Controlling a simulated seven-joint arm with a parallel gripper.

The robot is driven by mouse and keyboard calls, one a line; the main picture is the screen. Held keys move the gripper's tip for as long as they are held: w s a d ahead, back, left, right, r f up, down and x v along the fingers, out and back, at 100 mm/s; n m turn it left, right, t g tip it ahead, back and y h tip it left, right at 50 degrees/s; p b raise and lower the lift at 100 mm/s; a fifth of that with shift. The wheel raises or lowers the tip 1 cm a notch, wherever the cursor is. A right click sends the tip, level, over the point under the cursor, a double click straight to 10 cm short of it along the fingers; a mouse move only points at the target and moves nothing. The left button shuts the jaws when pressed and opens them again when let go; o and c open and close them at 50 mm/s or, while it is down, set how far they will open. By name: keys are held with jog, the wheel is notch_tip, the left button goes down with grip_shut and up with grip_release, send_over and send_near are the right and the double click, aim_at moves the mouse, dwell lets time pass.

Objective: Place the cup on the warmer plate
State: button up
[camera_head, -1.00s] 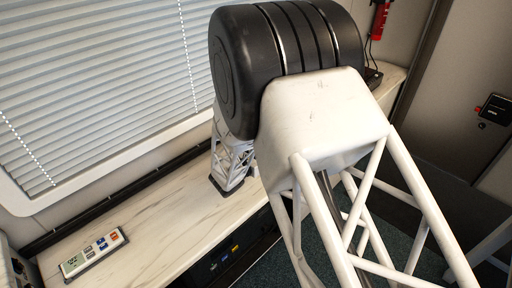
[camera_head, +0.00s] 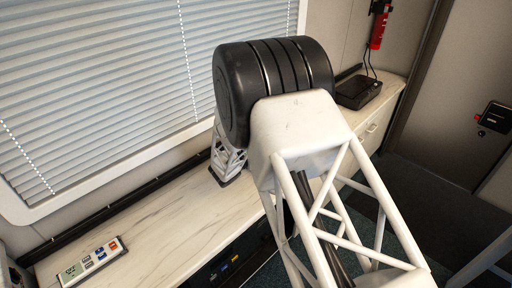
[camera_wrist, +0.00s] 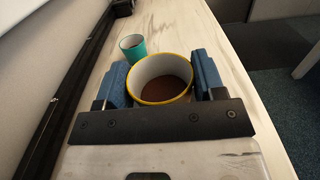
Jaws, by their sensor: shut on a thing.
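In the wrist view, a wide cup (camera_wrist: 163,64) with a yellow rim, a pale inside and brown contents sits between the two blue fingers of my gripper (camera_wrist: 163,80). My gripper is shut on it, a finger on each side. The cup's outer wall and base are mostly hidden. My arm hides cup and gripper in the head view. A flat black device (camera_head: 357,92) lies at the far end of the counter; I cannot tell whether it is the warmer plate.
A smaller teal cup (camera_wrist: 133,46) stands just beyond the held cup, to its left. The marble-patterned counter (camera_head: 150,232) runs along the window wall. A grey device with coloured buttons (camera_head: 90,260) lies at its near left. Much of the counter between is bare.

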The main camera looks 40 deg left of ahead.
jog(key=shift+w+a+f, duration=0.1)
jog(key=shift+w+a, duration=0.55)
jog(key=shift+a, duration=0.25)
jog(key=shift+w+a+f, duration=0.1)
jog(key=shift+w+a, duration=0.6)
jog(key=shift+a, duration=0.25)
jog(key=shift+w+a+f, duration=0.1)
jog(key=shift+w+a, duration=0.55)
jog(key=shift+a, duration=0.25)
jog(key=shift+f, duration=1.75)
jog(key=shift+f, duration=0.15)
jog(key=o, duration=1)
jog(key=s, duration=1.2)
